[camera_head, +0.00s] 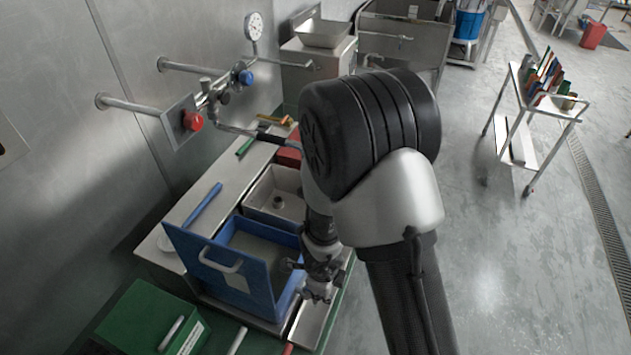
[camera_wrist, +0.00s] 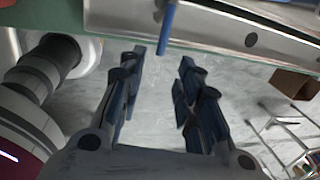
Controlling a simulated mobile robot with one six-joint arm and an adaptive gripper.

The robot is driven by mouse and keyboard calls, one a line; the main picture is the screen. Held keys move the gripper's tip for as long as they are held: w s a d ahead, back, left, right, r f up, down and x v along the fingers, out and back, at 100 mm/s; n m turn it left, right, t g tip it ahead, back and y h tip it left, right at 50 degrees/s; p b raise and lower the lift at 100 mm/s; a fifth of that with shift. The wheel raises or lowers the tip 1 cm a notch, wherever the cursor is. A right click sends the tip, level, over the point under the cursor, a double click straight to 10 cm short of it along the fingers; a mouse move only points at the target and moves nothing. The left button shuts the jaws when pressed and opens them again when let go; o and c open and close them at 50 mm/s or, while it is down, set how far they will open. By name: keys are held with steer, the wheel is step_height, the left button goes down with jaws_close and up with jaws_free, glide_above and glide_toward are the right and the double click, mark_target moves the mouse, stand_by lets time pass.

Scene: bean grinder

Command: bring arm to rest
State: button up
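My arm reaches down from the right in the head view, with its big black joint and silver link over the middle of the picture. My gripper (camera_head: 318,292) hangs beside the right side of a blue open-topped box (camera_head: 222,268) with a handle on its front; I cannot tell if they touch. In the wrist view my gripper (camera_wrist: 162,58) has its two dark fingers apart, with bare grey floor showing between them. It holds nothing. My arm hides part of the counter behind it.
The steel counter (camera_head: 170,235) holds a sink basin (camera_head: 272,195) and a blue-handled tool (camera_head: 203,204). A green box (camera_head: 148,318) stands at front left. Wall pipes with a red knob (camera_head: 193,120) jut out. A trolley (camera_head: 528,125) stands right; the floor between is clear.

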steer(key=w+a+r+n+t+y+b, duration=0.1)
steer(key=w+a+r+n+y+b, duration=0.15)
steer(key=r, duration=0.25)
steer(key=w+a+r+n+t+y+b, duration=0.1)
steer(key=w+a+r+n+t, duration=0.1)
steer(key=r+n, duration=0.3)
steer(key=s+r+n+y+b, duration=0.25)
steer(key=s+r+n, duration=0.25)
steer(key=r+n, duration=0.3)
steer(key=s+d+r+n+h+b, duration=0.1)
steer(key=s+d+n+h+b, duration=0.1)
steer(key=s+d+n, duration=0.2)
steer(key=s+d+r+n+h+b, duration=0.2)
steer(key=s+d+n+h+b, duration=0.1)
steer(key=s+d, duration=0.5)
steer(key=s+n, duration=0.1)
steer(key=s, duration=0.2)
steer(key=shift+s+r, duration=0.15)
steer(key=shift+r, duration=0.1)
